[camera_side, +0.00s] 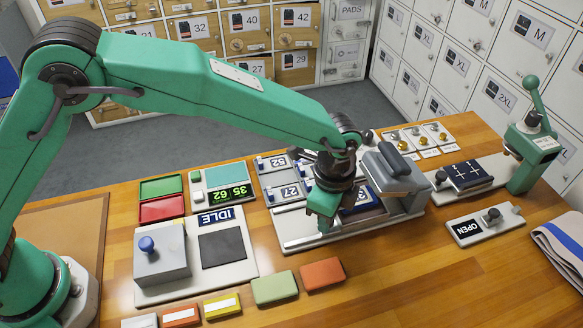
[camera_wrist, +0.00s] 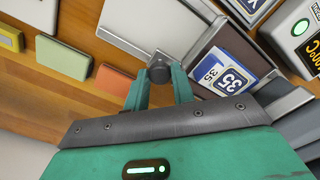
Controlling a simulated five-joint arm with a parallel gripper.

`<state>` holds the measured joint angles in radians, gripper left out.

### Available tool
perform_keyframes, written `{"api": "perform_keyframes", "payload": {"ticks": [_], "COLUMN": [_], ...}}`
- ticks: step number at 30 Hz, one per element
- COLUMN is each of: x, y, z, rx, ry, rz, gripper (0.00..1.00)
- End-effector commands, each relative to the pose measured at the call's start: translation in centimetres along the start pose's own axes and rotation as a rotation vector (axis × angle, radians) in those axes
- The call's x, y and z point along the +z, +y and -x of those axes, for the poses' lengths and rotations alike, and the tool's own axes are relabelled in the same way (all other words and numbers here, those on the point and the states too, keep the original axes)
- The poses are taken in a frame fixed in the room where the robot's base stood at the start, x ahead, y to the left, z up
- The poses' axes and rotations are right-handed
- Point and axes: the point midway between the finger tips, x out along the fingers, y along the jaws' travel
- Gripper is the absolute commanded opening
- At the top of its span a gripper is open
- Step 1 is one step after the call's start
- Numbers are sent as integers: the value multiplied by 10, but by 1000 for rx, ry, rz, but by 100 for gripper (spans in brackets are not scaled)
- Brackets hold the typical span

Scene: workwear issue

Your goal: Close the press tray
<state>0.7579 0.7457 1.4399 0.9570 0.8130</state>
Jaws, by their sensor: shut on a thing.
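The press tray (camera_side: 290,236) is a flat grey plate pulled out to the left of the heat press (camera_side: 396,172), whose dark upper part has a handle on top. My gripper (camera_side: 323,222) is low over the tray's front side; in the wrist view my gripper's two green fingers (camera_wrist: 160,82) are closed around the knob. A blue and white patch marked 35 (camera_wrist: 232,74) lies at the press end of the tray, partly hidden by my arm in the side view.
A station with a blue knob (camera_side: 146,243) and IDLE sign stands left. Green (camera_side: 275,288) and orange (camera_side: 323,274) blocks lie in front. A lever press (camera_side: 527,140) and an OPEN switch plate (camera_side: 485,224) stand right.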

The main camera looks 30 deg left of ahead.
Motion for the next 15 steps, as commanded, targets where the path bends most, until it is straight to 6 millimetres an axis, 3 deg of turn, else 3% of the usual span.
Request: {"api": "perform_keyframes", "payload": {"ticks": [15], "x": [-29], "y": [-29], "z": [1], "rx": [-4], "ry": [4], "rz": [0], "gripper": [0]}}
